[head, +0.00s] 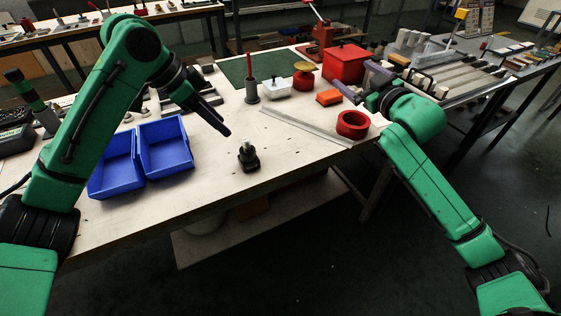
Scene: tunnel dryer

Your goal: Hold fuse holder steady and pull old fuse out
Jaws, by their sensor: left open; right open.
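A small black fuse holder (249,163) stands upright on the light tabletop near its front edge. A pale, light-coloured piece shows at its top, which looks like the old fuse (246,146); it is too small to make out well. My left gripper (226,130) is open and empty, above and just left of the holder, apart from it. My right gripper (345,82) is open at the right, over the table near the orange block and red ring, well away from the holder. Nothing hides the holder.
Two blue bins (165,147) stand left of the holder. A red tape ring (352,124), an orange block (329,98), a metal ruler (300,127) and a red box (345,63) lie to the right. A grey cup (252,93) stands behind. The tabletop around the holder is clear.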

